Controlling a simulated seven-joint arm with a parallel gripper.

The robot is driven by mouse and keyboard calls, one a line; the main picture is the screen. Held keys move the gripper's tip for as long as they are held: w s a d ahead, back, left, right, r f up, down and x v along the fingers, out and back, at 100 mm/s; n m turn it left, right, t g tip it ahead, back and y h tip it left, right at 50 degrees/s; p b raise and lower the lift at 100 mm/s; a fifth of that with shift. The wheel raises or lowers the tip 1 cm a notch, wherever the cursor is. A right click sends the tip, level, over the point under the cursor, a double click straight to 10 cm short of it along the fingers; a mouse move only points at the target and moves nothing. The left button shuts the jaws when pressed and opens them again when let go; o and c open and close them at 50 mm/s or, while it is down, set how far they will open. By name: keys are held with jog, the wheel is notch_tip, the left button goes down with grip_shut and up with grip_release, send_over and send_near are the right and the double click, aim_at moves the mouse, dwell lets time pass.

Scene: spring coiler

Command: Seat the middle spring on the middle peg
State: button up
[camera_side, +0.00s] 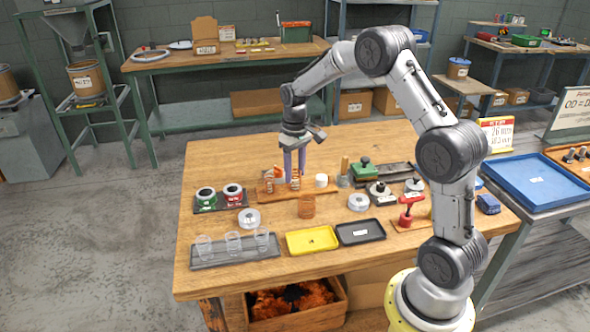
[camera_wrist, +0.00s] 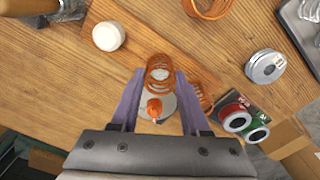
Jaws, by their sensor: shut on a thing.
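My gripper (camera_side: 295,172) points straight down over the wooden peg board (camera_side: 290,190) and its two purple fingers are closed around an orange spring (camera_side: 295,183). In the wrist view this spring (camera_wrist: 160,72) stands between the fingertips, its open coil facing the camera. Below it in that view, an orange-tipped piece (camera_wrist: 155,108) shows against a grey disc; I cannot tell whether it is a peg. Another orange spring (camera_side: 268,182) stands on the board to the left, and appears right of the fingers in the wrist view (camera_wrist: 204,97). Whether the held spring is around the middle peg is not clear.
A white round cap (camera_side: 321,180) sits right of the held spring. A loose copper coil (camera_side: 307,206) stands in front of the board. A dark tray with red and green round pieces (camera_side: 220,197) lies left; a yellow tray (camera_side: 312,240) lies in front.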

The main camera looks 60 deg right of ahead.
jog(key=o, duration=1.4)
jog(key=shift+c, duration=0.2)
notch_tip(320, 180, up, 11)
dwell(0.7)
jog(key=shift+r, duration=0.1)
